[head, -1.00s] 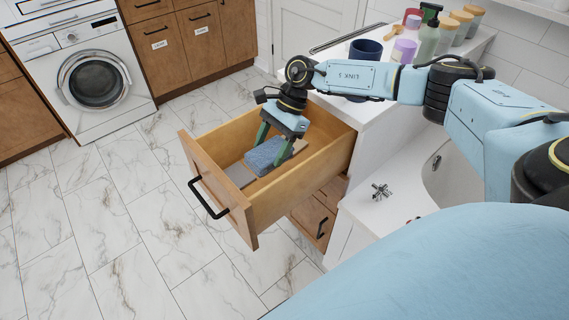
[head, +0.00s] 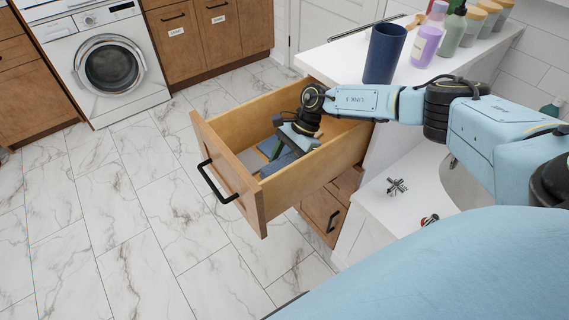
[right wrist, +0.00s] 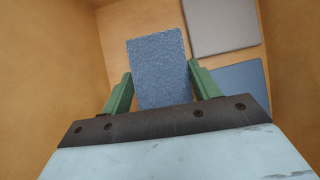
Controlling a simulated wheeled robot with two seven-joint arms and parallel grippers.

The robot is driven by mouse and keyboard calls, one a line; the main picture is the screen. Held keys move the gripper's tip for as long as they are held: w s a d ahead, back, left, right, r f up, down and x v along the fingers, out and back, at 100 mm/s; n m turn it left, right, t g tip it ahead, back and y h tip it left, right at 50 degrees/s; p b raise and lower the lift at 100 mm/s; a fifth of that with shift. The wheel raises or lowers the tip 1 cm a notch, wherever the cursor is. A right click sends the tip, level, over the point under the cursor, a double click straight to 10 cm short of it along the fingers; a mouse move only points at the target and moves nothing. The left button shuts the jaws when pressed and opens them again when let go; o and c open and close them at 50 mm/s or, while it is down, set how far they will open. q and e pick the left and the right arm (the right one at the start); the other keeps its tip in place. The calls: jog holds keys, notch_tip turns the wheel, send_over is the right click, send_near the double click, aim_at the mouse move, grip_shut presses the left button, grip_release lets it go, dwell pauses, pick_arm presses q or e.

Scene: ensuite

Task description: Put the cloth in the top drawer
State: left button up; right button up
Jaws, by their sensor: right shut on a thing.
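The top drawer (head: 228,171) is pulled open, with its wooden front and black handle facing left. My right gripper (head: 277,152) is down inside the drawer, between its walls. It is shut on the blue textured cloth (right wrist: 160,65), which hangs between the two green fingers in the right wrist view. In the head view the cloth (head: 279,166) is partly hidden by the gripper and the drawer's near wall. Whether the cloth touches the drawer bottom I cannot tell. My left gripper is out of view.
A flat grey item (right wrist: 221,25) and a flat blue item (right wrist: 241,82) lie in the drawer beside the cloth. A dark blue cup (head: 384,54), a purple bottle (head: 425,46) and several containers stand on the white counter (head: 335,62) above. A washing machine (head: 108,62) stands at the back left.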

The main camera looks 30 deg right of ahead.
jog(key=shift+f, duration=0.1)
jog(key=o, duration=1.1)
jog(key=shift+c, duration=0.2)
pick_arm(q)
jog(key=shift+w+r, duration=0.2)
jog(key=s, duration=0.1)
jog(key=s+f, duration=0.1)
jog(key=p, duration=0.1)
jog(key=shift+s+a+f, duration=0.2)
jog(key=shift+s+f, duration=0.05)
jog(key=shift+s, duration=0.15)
pick_arm(e)
jog(key=v, duration=0.7)
jog(key=shift+d+r, duration=0.15)
jog(key=shift+r, duration=0.2)
